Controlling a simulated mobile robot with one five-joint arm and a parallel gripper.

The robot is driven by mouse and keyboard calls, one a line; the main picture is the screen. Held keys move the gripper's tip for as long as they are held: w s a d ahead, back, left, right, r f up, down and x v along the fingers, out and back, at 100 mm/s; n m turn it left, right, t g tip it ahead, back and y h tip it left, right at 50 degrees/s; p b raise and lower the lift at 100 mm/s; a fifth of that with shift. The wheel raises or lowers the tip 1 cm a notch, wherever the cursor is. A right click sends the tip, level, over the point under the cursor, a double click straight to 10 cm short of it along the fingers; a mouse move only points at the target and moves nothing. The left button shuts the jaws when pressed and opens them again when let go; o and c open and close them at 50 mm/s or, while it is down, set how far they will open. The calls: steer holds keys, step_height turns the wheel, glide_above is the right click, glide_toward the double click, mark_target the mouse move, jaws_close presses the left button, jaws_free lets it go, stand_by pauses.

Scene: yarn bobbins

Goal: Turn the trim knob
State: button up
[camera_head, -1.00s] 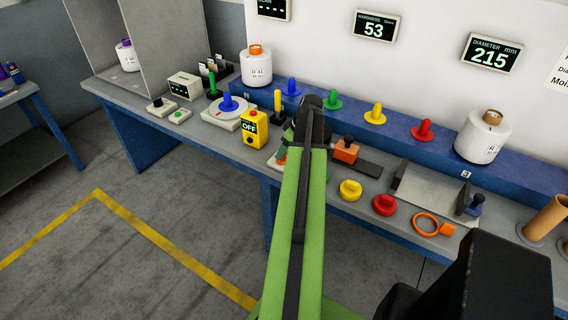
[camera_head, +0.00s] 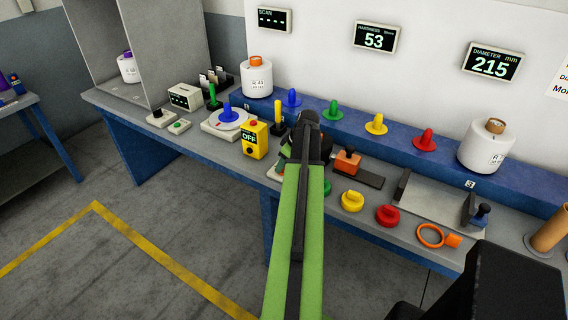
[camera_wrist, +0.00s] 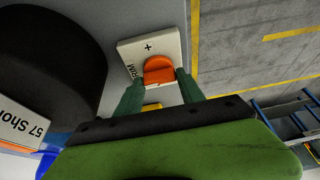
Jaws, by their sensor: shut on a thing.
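The trim knob (camera_wrist: 158,68) is orange and sits on a white square plate (camera_wrist: 129,50) marked with a plus sign and partly readable lettering. In the wrist view my gripper (camera_wrist: 159,77) has one green finger on each side of the knob, shut on it. The knob's grip bar lies roughly crosswise in that view.
A yellow box with a red button, reading OFF (camera_head: 255,140), stands left of my arm. An orange block tool (camera_head: 347,161) and yellow (camera_head: 352,201) and red (camera_head: 387,215) knobs lie to the right. A large black round body (camera_wrist: 50,65) is close by in the wrist view.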

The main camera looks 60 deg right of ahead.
steer(key=shift+m, duration=0.3)
steer(key=m, duration=0.1)
steer(key=m+h, duration=0.1)
steer(key=shift+a+m, duration=0.2)
steer(key=shift+m, duration=0.1)
steer(key=shift+m+g+h, duration=0.5)
steer(key=shift+m+h, duration=0.4)
steer(key=shift+m, duration=1.4)
steer(key=o, duration=1.4)
steer(key=shift+c, duration=0.2)
steer(key=shift+r, duration=0.1)
